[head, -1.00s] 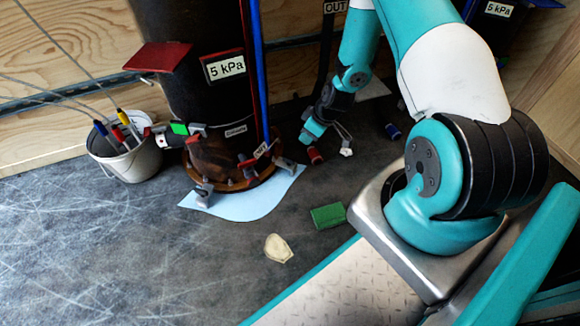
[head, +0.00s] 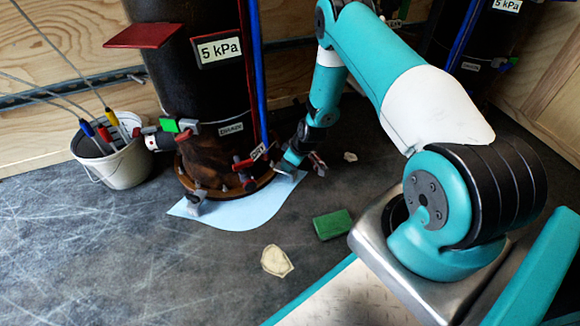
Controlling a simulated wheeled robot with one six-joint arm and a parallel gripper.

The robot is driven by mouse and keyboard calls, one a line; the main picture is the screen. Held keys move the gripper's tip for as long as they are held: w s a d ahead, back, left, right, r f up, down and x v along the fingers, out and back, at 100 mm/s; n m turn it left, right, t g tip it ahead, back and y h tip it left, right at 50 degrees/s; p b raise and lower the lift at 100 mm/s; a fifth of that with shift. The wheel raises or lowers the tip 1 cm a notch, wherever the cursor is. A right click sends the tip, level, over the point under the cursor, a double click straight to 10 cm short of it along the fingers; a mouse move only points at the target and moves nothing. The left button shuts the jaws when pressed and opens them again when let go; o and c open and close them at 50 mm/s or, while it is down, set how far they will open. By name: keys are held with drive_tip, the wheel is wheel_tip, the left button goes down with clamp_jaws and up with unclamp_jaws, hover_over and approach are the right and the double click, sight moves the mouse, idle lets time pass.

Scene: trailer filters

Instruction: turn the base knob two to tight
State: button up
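The dark filter housing (head: 175,70) carries a "5 kPa" label and stands on a round brown base (head: 213,172) over a pale blue sheet. Several small grey clamp-like knobs sit around the base rim. I cannot tell which is knob two. My gripper (head: 312,163) is low beside the right side of the base, close to the right-edge knob. Its fingers are small and dark; their opening and any contact are unclear.
A white bucket (head: 118,167) with coloured-handled tools stands at the left. A green block (head: 332,224) and a cream scrap (head: 276,261) lie on the floor in front. A blue pipe (head: 258,60) runs down the housing's right side. A second housing stands at the back right.

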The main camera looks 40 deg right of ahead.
drive_tip(key=shift+f, duration=0.1)
clamp_jaws()
drive_tip(key=shift+a+m+p, duration=0.1)
drive_tip(key=shift+m+p, duration=0.2)
drive_tip(key=shift+p, duration=0.2)
drive_tip(key=shift+r+m+h+p, duration=0.2)
drive_tip(key=shift+m+h+p, duration=0.2)
drive_tip(key=shift+m+p, duration=0.6)
drive_tip(key=m+h+p, duration=0.1)
drive_tip(key=m, duration=0.1)
drive_tip(key=m+p, duration=0.1)
drive_tip(key=m, duration=0.1)
drive_tip(key=shift+a+h+p, duration=0.2)
drive_tip(key=shift+h+p, duration=0.2)
drive_tip(key=m, duration=0.2)
drive_tip(key=m+h+p, duration=0.1)
drive_tip(key=m, duration=0.2)
drive_tip(key=shift+a+f+h, duration=0.1)
drive_tip(key=shift+f+h, duration=0.05)
drive_tip(key=shift+h, duration=0.15)
drive_tip(key=shift+m+g+h+p, duration=0.35)
drive_tip(key=shift+m+g+h, duration=0.3)
drive_tip(key=shift+m, duration=1.25)
drive_tip(key=shift+f, duration=0.1)
